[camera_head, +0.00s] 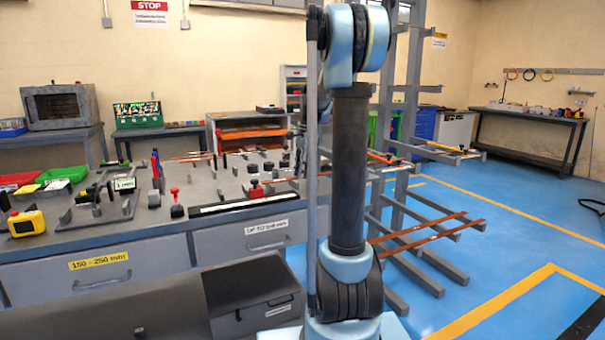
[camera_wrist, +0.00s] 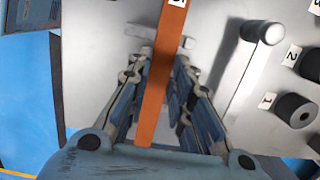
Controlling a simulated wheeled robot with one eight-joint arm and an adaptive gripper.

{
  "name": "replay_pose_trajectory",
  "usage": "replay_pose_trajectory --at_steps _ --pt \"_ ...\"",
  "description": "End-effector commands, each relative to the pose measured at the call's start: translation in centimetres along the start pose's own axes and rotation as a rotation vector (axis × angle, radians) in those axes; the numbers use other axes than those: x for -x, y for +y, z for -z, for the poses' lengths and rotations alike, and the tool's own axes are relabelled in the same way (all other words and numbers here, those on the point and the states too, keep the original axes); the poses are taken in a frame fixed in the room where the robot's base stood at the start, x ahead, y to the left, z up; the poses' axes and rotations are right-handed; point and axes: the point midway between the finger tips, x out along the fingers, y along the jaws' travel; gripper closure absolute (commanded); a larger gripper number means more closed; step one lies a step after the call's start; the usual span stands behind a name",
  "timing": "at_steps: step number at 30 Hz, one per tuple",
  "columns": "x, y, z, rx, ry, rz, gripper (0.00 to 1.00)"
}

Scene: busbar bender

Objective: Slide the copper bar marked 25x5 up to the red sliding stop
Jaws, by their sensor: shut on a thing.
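In the wrist view, my gripper (camera_wrist: 161,58) is shut on a flat copper bar (camera_wrist: 155,95), one finger on each side. The bar runs from the top edge down between the fingers. A white label at the top edge is cut off, so I cannot read its full marking. In the head view, my arm hides the gripper. A short stretch of copper (camera_head: 284,180) shows left of my arm, perhaps this same bar. A small red block (camera_head: 256,188) stands on the bench near it, perhaps the red sliding stop. The wrist view does not show the stop.
The grey workbench (camera_head: 105,239) holds several tools, including a yellow device (camera_head: 27,223) and a red-topped piece (camera_head: 175,193). In the wrist view, black rollers (camera_wrist: 296,110) and a post (camera_wrist: 271,33) stand right of the bar. A rack (camera_head: 428,255) with copper bars stands right of my arm.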

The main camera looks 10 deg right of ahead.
Motion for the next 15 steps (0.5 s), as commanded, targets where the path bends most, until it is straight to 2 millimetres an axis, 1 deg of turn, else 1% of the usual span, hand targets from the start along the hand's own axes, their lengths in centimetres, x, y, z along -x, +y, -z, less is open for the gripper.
replay_pose_trajectory --at_steps 15 --pt "-0.2 0.0 -1.3 0.001 0.0 0.0 1.0"
